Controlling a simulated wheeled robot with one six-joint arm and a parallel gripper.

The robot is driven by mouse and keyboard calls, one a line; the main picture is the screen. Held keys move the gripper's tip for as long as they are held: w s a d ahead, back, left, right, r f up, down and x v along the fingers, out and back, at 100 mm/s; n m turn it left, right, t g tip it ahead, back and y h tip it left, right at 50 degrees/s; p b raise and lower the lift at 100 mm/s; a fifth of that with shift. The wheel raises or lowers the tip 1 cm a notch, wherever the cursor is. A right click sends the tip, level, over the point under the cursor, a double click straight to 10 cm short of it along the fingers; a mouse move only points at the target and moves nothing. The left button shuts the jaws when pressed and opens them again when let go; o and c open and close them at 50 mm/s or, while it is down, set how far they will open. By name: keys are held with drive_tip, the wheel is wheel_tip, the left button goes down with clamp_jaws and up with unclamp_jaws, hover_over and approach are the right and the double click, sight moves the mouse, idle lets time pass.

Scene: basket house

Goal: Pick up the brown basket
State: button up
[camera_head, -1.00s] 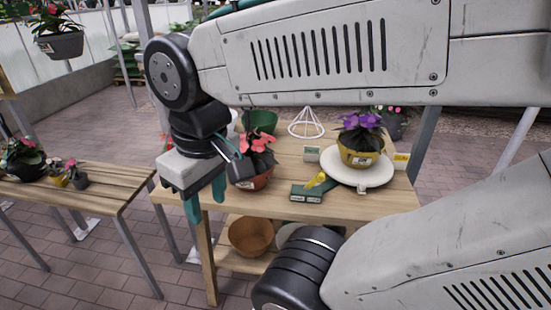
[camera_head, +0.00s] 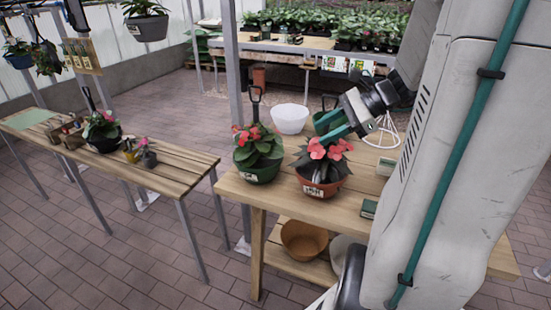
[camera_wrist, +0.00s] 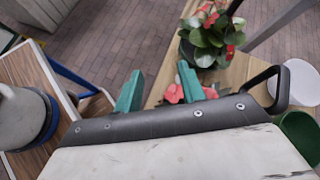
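A round brown basket (camera_head: 304,240), open at the top, stands on the lower shelf of the wooden table in the head view. Next to it on the shelf is a pale round container (camera_head: 342,249), partly hidden by my arm. My gripper (camera_head: 336,131) with teal fingers is above the tabletop, over the potted red flowers and well above the basket. In the wrist view my gripper (camera_wrist: 160,90) has its two fingers apart with nothing between them. The basket cannot be made out in the wrist view.
A terracotta pot (camera_head: 320,188) and a green pot (camera_head: 261,171) with red flowers stand on the table's left end (camera_head: 240,190). A white bowl (camera_head: 289,118) is behind them. A slatted bench (camera_head: 175,167) stands to the left. The brick floor in front is clear.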

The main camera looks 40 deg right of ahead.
drive_tip(key=d+m+t+h, duration=0.1)
drive_tip(key=d+m+t, duration=0.5)
drive_tip(key=d, duration=0.4)
drive_tip(key=shift+m+g, duration=0.6)
drive_tip(key=shift+m, duration=0.1)
drive_tip(key=x, duration=0.7)
drive_tip(key=shift+w+d, duration=0.1)
drive_tip(key=shift+w, duration=0.35)
drive_tip(key=shift+c, duration=0.3)
clamp_jaws()
